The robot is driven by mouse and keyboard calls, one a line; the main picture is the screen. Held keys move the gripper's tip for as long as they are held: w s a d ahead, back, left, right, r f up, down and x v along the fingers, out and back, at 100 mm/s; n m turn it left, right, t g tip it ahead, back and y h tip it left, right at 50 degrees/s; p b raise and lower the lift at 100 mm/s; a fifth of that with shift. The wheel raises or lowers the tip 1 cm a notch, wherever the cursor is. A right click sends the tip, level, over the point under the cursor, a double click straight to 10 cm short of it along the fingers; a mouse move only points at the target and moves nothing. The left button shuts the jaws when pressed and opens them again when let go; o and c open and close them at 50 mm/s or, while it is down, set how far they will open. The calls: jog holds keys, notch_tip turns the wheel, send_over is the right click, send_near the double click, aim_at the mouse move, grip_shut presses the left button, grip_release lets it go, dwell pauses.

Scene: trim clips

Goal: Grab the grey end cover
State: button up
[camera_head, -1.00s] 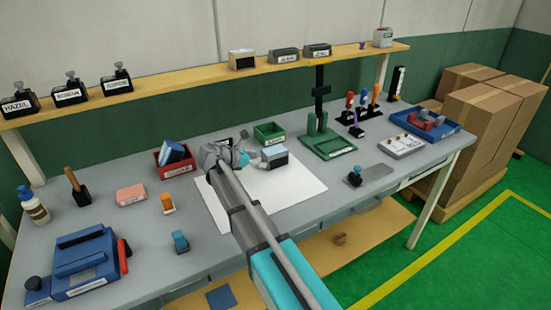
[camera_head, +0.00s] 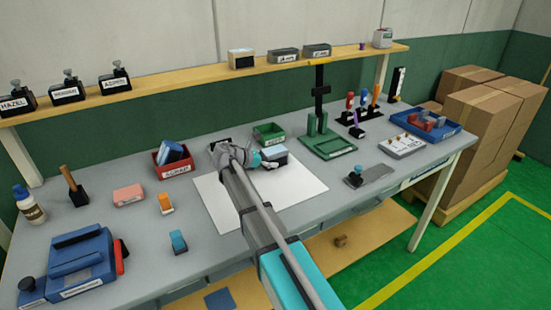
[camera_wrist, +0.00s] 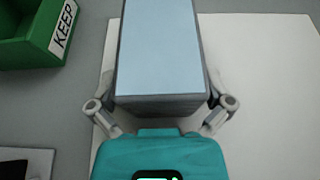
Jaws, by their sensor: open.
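A grey block with a pale blue top (camera_head: 275,154), which looks like the grey end cover, sits on the white sheet (camera_head: 305,188) on the bench. In the wrist view the block (camera_wrist: 158,50) fills the upper middle. My gripper (camera_head: 262,162) is open at the block. In the wrist view its fingers (camera_wrist: 160,100) stand on the left and right of the block's near end. The fingertips are partly hidden by the block, so I cannot tell whether they touch it.
A green KEEP bin (camera_wrist: 30,40) stands left of the block, behind it in the head view (camera_head: 268,139). A red SCRAP bin (camera_head: 176,170) is further left. A green fixture (camera_head: 328,146) stands to the right. The sheet's right part is clear.

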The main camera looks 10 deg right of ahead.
jog(key=c, duration=1)
jog(key=shift+c, duration=0.2)
jog(key=shift+r, duration=0.25)
notch_tip(320, 180, up, 2)
jog(key=p, duration=0.2)
jog(key=shift+r+p, duration=0.1)
jog(key=shift+p, duration=0.25)
jog(key=s+a+r+p, duration=0.1)
jog(key=s+r+p, duration=0.9)
jog(key=s, duration=0.4)
jog(key=shift+a+r, duration=0.15)
jog(key=shift+r, duration=0.05)
